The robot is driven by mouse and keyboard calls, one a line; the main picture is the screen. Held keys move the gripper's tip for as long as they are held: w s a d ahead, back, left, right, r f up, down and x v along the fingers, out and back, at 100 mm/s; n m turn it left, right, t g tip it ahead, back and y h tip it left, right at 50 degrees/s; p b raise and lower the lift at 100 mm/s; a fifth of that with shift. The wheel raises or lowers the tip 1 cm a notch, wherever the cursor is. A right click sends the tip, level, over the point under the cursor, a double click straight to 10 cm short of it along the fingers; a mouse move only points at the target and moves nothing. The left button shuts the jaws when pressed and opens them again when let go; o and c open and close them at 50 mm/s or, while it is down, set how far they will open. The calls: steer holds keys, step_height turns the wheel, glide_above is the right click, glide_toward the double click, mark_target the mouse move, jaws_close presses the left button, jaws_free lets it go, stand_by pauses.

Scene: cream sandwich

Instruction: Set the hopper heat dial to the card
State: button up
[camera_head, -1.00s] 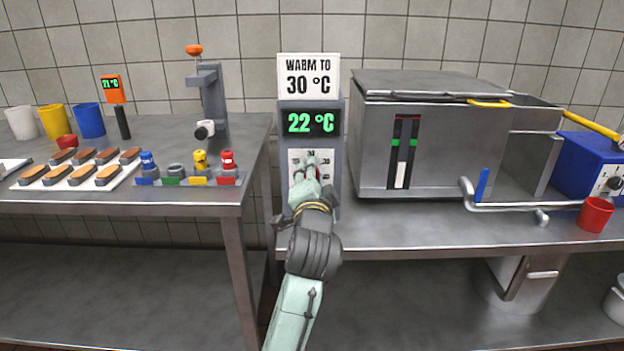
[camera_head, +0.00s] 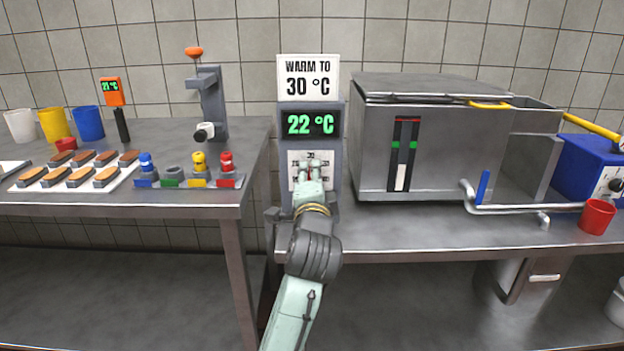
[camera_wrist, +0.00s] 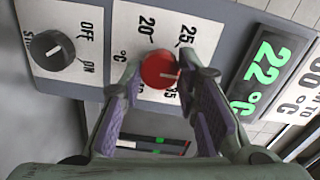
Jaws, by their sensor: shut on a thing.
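The card (camera_head: 308,76) reads "WARM TO 30 °C" and stands on top of the grey control box. Below it the green display (camera_head: 310,123) reads 22 °C; it also shows in the wrist view (camera_wrist: 262,72). The red heat dial (camera_wrist: 158,68) sits on a white scale plate with 20, 25 and 35 visible. Its white mark points right in the wrist view, toward a part of the scale hidden by a finger. My gripper (camera_wrist: 165,76) is shut on the dial, one finger on each side.
A black OFF/ON knob (camera_wrist: 52,50) is beside the dial's plate in the wrist view. The steel hopper (camera_head: 440,135) stands right of the control box, with a bent pipe and red cup (camera_head: 597,216). The left table (camera_head: 120,200) holds trays and coloured cups.

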steer(key=o, duration=1.2)
steer(key=shift+c, duration=0.2)
steer(key=s, duration=0.7)
steer(key=shift+s, duration=0.25)
